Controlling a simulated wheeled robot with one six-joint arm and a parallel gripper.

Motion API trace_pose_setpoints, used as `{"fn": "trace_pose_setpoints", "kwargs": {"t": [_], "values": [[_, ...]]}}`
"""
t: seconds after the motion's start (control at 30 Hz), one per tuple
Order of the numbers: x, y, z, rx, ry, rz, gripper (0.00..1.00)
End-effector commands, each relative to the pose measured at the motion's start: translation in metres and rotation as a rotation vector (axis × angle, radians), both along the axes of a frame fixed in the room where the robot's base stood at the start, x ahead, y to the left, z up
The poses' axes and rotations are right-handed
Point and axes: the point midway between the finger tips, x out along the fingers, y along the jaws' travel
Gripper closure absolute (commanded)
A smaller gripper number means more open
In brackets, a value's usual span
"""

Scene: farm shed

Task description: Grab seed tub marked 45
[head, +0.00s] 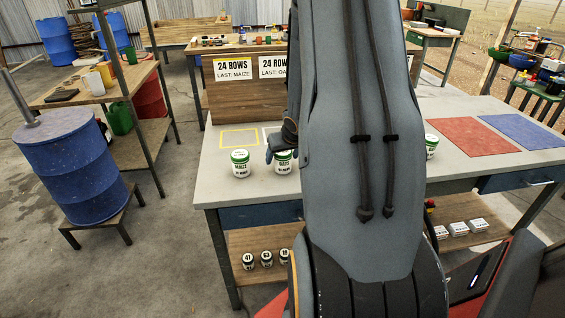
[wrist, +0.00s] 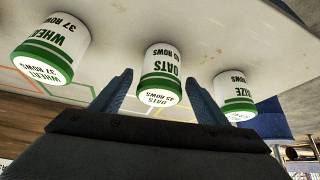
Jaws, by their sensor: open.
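The seed tub marked "OATS 45 ROWS" (wrist: 161,68) is white with green bands. In the wrist view it stands between the two open fingers of my gripper (wrist: 160,77), with narrow gaps seeming to show on both sides. In the head view the same tub (head: 283,167) is on the grey bench, partly hidden by my gripper (head: 281,153) and arm. A maize tub (head: 240,168) stands to its left; it also shows at right in the wrist view (wrist: 233,88). A wheat tub marked 37 (wrist: 53,45) is at left in the wrist view.
The bench (head: 215,184) has a yellow outlined square (head: 238,137), a red mat (head: 470,137) and a blue mat (head: 522,130). Signs reading "24 ROWS" (head: 233,69) stand behind. Small numbered jars (head: 267,259) sit on the lower shelf. A blue drum (head: 72,165) stands left.

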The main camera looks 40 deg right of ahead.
Motion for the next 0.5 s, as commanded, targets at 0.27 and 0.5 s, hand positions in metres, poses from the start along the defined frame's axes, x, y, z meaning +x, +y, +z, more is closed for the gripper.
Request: {"fn": "trace_pose_setpoints", "kwargs": {"t": [0.27, 0.5], "values": [[0.0014, -0.0006, -0.0016, -0.001, -0.001, 0.001, 0.34], [0.0013, -0.0006, -0.0016, -0.001, -0.001, 0.001, 0.74]]}}
